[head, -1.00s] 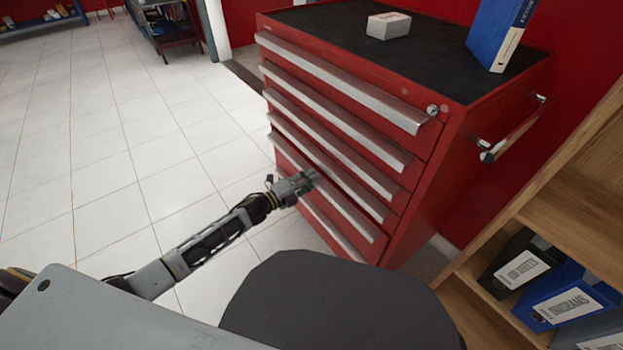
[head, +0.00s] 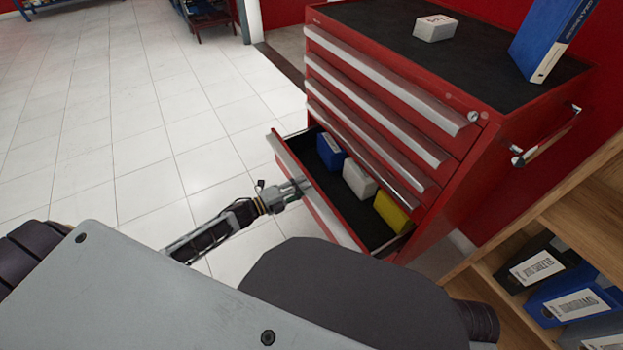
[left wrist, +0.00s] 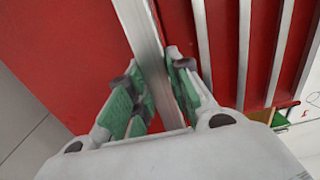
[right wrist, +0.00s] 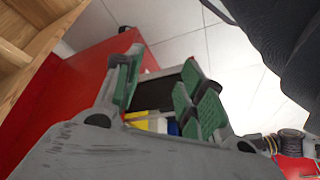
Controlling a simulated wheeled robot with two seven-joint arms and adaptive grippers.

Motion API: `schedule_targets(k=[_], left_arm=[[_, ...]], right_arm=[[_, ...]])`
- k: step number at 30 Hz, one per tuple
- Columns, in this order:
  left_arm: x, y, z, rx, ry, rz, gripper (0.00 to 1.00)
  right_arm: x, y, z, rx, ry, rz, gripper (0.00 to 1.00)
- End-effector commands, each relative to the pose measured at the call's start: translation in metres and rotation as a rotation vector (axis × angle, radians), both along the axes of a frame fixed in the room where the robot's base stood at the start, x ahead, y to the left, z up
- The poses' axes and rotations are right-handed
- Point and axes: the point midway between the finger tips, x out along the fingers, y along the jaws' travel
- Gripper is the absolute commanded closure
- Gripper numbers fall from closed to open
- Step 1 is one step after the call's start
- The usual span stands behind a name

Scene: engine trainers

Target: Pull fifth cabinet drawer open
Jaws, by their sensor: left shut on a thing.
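The red cabinet (head: 452,205) has its fifth drawer (head: 322,175) standing open below several shut ones. Inside it are a blue box (head: 330,152), a white box (head: 358,181) and a yellow box (head: 391,214). My left gripper (head: 299,187) is at the open drawer's front. In the left wrist view my left gripper (left wrist: 155,64) is shut on the silver drawer handle (left wrist: 141,32), one finger on each side. My right gripper (right wrist: 160,62) is open and empty in the right wrist view; the cabinet and coloured boxes show beyond it. It is not visible in the head view.
A white box (head: 436,28) and a blue binder (head: 548,38) stand on the cabinet top. A wooden shelf (head: 590,205) with binders is close on the right. The tiled floor (head: 130,130) to the left is clear.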

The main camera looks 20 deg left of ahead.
Motion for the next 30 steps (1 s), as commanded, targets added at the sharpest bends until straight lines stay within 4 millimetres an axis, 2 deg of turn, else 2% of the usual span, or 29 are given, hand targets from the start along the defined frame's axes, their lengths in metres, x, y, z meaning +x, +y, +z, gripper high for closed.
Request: schedule_targets(k=[1, 9, 19, 30], left_arm=[[-0.009, 0.004, -0.008, 0.009, 0.015, 0.001, 1.00], [-0.032, 0.021, -0.008, 0.011, 0.016, 0.000, 1.00], [-0.063, 0.044, -0.008, 0.010, 0.018, 0.000, 1.00], [-0.116, 0.085, -0.007, 0.011, 0.017, -0.001, 1.00]], right_arm=[[0.000, -0.001, 0.007, -0.007, 0.004, 0.001, 0.60], [-0.005, -0.008, 0.024, -0.040, 0.038, 0.000, 0.60], [-0.004, -0.011, 0.003, -0.056, 0.073, -0.004, 0.60], [-0.006, -0.017, -0.027, -0.081, 0.128, -0.009, 0.60]])
